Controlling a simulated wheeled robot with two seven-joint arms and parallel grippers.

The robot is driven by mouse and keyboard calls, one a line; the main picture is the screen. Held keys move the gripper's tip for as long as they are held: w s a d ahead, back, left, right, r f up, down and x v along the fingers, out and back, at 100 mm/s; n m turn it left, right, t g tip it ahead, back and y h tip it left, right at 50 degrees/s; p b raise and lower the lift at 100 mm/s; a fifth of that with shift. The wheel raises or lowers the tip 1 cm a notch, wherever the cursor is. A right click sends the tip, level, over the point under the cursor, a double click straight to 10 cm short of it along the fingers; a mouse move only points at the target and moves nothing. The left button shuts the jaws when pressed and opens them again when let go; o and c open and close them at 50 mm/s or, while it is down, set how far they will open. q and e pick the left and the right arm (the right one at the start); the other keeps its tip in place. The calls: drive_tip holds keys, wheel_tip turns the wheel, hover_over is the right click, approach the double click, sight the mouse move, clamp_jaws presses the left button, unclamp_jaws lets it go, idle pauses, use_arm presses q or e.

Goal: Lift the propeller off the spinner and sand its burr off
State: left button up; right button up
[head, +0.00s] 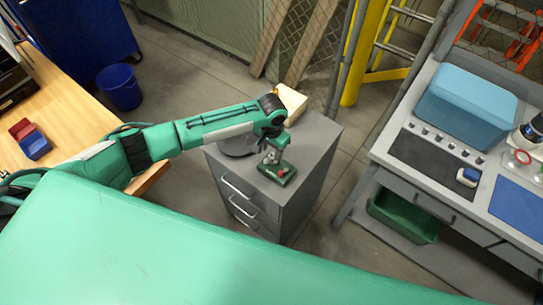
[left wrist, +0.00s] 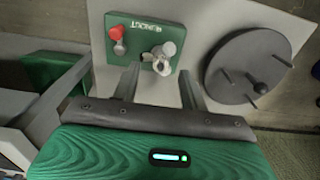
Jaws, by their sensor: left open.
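A green box (left wrist: 143,40) with white lettering and a red knob (left wrist: 116,33) lies in the left wrist view; I take it for the spinner. A small pale grey piece with rounded lobes, likely the propeller (left wrist: 163,57), sits on it. In the head view the green box (head: 279,174) is on the grey drawer cabinet, below my left gripper (head: 269,156). My left gripper (left wrist: 158,70) is open, its fingertips either side of the propeller's near side. I cannot tell whether they touch it. The burr is too small to make out. My right gripper is out of view.
A dark round plate with pegs (left wrist: 248,66) lies beside the green box on the cabinet (head: 318,134). A cream block (head: 290,102) is at the cabinet's back. The right bench holds a blue bin (head: 466,98) and a small blue-and-white object (head: 467,177).

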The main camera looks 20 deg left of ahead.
use_arm(q)
drive_tip(key=shift+f, duration=1.5)
drive_tip(key=shift+c, duration=0.2)
clamp_jaws()
wheel_tip(320, 180, up, 20)
drive_tip(key=b, duration=0.3)
